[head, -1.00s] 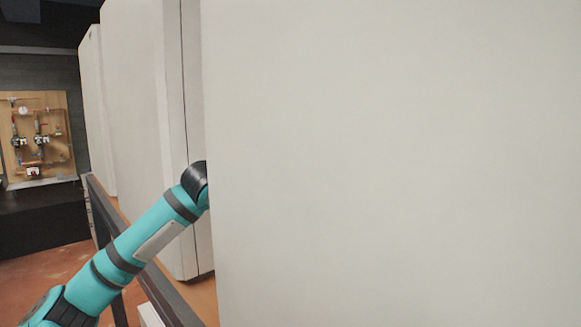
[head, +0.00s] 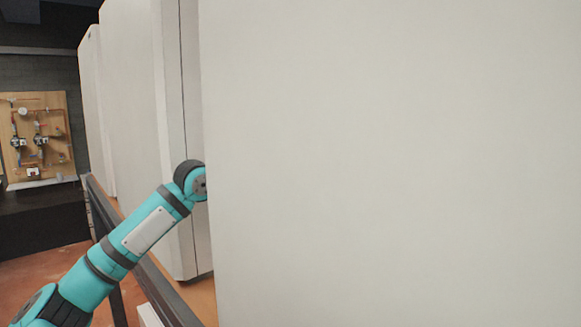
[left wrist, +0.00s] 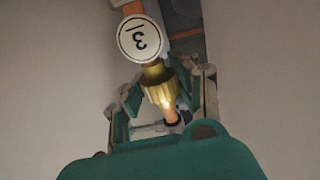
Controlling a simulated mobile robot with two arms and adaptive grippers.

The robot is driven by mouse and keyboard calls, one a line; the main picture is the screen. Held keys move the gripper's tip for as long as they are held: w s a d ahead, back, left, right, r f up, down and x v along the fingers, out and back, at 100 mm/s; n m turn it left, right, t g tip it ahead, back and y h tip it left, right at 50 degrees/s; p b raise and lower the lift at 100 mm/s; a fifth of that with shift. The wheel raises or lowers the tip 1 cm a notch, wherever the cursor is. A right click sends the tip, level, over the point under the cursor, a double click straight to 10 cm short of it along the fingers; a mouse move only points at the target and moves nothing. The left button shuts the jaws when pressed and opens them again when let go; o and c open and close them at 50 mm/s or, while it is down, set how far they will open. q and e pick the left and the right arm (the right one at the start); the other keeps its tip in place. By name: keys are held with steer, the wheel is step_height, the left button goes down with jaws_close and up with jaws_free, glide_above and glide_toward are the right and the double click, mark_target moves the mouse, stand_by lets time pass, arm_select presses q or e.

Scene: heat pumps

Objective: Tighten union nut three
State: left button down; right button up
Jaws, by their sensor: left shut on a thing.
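Union nut three (left wrist: 160,90) is a brass nut on a copper pipe in the left wrist view. A round white tag (left wrist: 140,39) with an upside-down 3 sits just above it. My left gripper (left wrist: 163,98) has its fingers on both sides of the nut and is shut on it. In the head view the left gripper is hidden behind a large pale panel, and only my teal left arm shows. My right gripper is in neither view.
The large pale panel (head: 390,160) fills the right of the head view. More pale cabinets (head: 135,120) stand behind it. A dark rail (head: 150,270) runs below my left arm. A wooden board with pipes and gauges (head: 35,140) is at the far left.

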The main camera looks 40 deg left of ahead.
arm_select(q)
steer(key=shift+m+g+h+p, duration=0.3)
steer(key=shift+m+h+p, duration=0.45)
steer(key=shift+h, duration=0.45)
steer(key=shift+d+f+m+g+h, duration=0.1)
steer(key=shift+m+g+h, duration=0.2)
steer(key=shift+m+h, duration=0.25)
steer(key=c, duration=1.4)
jaws_free()
steer(key=o, duration=0.5)
steer(key=shift+s, duration=0.2)
steer(key=shift+w, duration=0.15)
